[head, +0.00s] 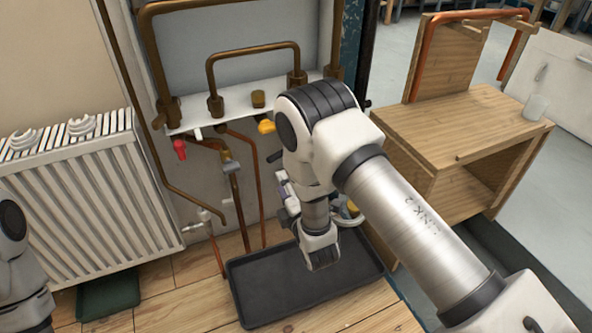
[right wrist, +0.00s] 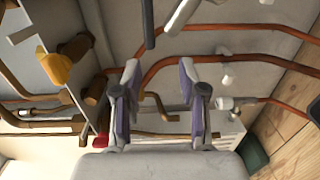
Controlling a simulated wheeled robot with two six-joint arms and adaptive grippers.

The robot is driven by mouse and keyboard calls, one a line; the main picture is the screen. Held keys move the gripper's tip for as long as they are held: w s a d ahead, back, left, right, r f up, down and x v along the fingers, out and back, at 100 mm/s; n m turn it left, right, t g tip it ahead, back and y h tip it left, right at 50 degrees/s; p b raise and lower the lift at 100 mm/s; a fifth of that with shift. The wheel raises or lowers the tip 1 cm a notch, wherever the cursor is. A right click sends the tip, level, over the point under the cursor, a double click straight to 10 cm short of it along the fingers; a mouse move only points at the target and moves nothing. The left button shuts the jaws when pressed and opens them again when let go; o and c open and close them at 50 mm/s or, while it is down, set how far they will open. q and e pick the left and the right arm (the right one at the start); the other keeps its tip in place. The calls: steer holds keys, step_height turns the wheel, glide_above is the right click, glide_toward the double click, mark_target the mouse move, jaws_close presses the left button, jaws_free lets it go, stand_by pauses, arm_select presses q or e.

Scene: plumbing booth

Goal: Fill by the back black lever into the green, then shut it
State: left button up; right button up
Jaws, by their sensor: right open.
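A black lever (head: 274,155) shows on the pipework beside my right arm in the head view. A dark bar that looks like a black lever (right wrist: 148,22) is beyond the fingertips in the right wrist view. I cannot tell which black lever is the back one. My right gripper (head: 284,200) is open and empty near the copper pipes, and its spread fingers (right wrist: 158,78) show in the wrist view. A dark green object (head: 108,292) lies on the floor below the radiator; a dark green shape (right wrist: 252,153) shows in the wrist view. My left gripper is out of view.
A red lever (head: 180,148) and a yellow lever (head: 266,126) are on the pipework. A black tray (head: 255,300) lies on the floor beneath my right gripper. The white radiator (head: 75,205) stands left, and a wooden bench (head: 450,135) stands right.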

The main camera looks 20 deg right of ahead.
mark_target(273, 161)
steer(key=w+b, duration=0.1)
steer(key=w, duration=0.1)
steer(key=w+b, duration=0.1)
steer(key=w, duration=0.2)
steer(key=w+b, duration=0.1)
steer(key=w, duration=0.2)
steer(key=shift+d+r+b, duration=0.2)
steer(key=shift+r+b, duration=0.2)
steer(key=shift+w+r, duration=0.15)
steer(key=shift+w, duration=0.2)
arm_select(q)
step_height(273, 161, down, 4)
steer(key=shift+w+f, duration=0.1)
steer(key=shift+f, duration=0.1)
arm_select(e)
jaws_close()
